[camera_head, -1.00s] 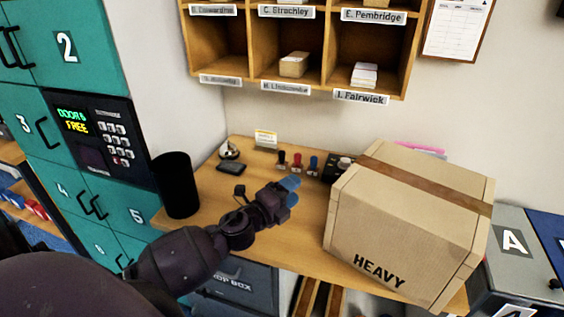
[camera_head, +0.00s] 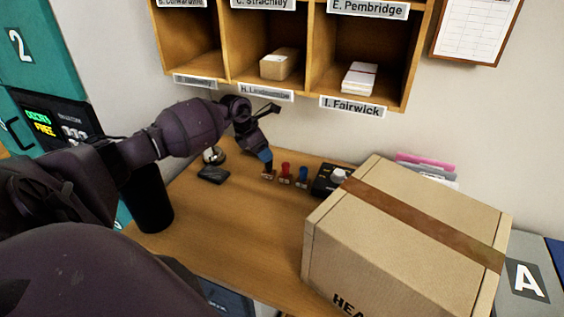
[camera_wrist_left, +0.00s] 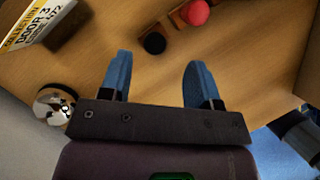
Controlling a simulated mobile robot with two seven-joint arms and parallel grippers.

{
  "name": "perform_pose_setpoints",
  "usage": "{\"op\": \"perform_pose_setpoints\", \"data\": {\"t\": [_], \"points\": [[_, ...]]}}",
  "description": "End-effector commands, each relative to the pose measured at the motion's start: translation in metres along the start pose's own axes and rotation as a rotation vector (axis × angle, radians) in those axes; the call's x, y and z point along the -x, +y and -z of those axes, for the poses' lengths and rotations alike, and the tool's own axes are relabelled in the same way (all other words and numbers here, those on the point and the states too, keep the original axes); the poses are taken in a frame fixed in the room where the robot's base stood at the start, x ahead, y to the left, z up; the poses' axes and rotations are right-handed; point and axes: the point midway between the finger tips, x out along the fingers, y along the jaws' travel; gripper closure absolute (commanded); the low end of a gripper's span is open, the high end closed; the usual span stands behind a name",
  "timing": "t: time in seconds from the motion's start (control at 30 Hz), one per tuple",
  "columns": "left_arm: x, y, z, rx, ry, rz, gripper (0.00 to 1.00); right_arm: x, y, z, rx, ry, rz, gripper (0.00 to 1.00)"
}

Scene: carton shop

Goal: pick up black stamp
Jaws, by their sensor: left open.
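The black stamp (camera_head: 269,175) stands on the wooden counter at the left end of a short row, beside a red stamp (camera_head: 285,172) and a blue stamp (camera_head: 303,177). In the head view its upper part is largely hidden by my left gripper (camera_head: 265,157), which points down just above it. In the left wrist view the black stamp's round knob (camera_wrist_left: 155,43) shows just beyond the gap between the blue fingertips of my left gripper (camera_wrist_left: 159,62). The fingers are apart with nothing between them. The red stamp's knob (camera_wrist_left: 195,12) is up and right of it. My right gripper is not seen.
A large carton marked HEAVY (camera_head: 400,235) fills the counter's right side. A black device (camera_head: 332,178) sits right of the stamps. Pigeonholes (camera_head: 290,92) hang above. The counter's front middle is clear.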

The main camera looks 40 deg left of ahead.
Motion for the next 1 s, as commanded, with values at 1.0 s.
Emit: {"op": "perform_pose_setpoints", "data": {"t": [1.0], "points": [[-0.071,0.006,0.007,-0.005,0.031,-0.016,0.43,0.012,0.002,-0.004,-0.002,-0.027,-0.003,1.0]]}}
